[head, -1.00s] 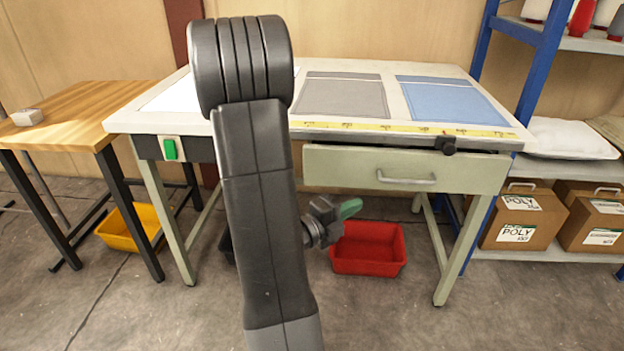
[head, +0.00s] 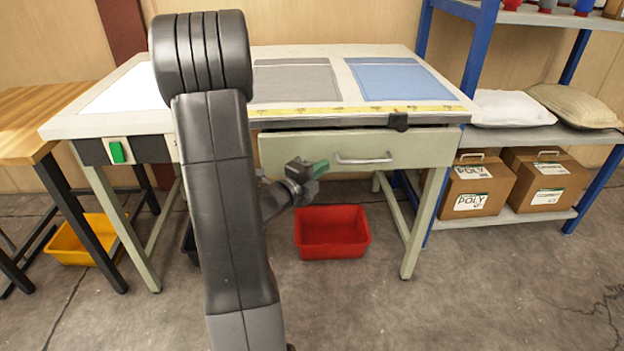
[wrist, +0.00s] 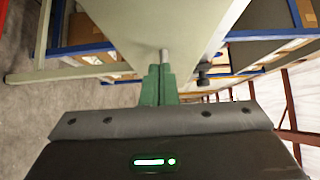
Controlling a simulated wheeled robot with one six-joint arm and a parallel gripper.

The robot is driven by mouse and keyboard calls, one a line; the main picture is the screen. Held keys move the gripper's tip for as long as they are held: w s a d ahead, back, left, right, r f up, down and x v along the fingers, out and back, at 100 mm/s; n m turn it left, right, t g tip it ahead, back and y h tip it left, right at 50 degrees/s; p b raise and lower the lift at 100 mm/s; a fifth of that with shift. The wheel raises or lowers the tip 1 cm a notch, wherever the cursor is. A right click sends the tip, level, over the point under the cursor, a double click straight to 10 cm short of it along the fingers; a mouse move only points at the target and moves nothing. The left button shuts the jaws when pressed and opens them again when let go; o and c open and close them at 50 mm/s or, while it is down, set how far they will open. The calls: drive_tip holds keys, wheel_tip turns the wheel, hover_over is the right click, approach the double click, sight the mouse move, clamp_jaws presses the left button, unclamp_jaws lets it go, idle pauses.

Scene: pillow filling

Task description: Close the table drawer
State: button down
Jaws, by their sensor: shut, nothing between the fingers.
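The table drawer (head: 420,147) is a pale green front with a grey bar handle (head: 364,158), under the right part of the work table (head: 210,118). A dark gap shows above its top edge, so it appears to stand slightly open. My gripper (head: 319,168) has green fingers, shut and empty, and is in front of the drawer left of the handle. In the wrist view the closed fingers (wrist: 158,84) point at the pale green drawer front (wrist: 200,25), with the end of a grey bar just beyond their tips. I cannot tell whether they touch it.
A red bin (head: 333,232) and a yellow bin (head: 82,240) stand on the floor. A blue-framed shelf (head: 472,60) with boxes and pillows is at the right. A wooden table (head: 35,115) is at the left. The floor at the front right is clear.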

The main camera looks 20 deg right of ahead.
drive_tip(key=shift+w+d, duration=0.25)
drive_tip(key=shift+w, duration=0.9)
drive_tip(key=w, duration=0.2)
drive_tip(key=w+d+b, duration=0.1)
drive_tip(key=w, duration=0.2)
drive_tip(key=w+d, duration=0.1)
drive_tip(key=w, duration=0.2)
drive_tip(key=shift+w, duration=0.2)
drive_tip(key=shift+w+r, duration=0.15)
drive_tip(key=shift+w, duration=0.05)
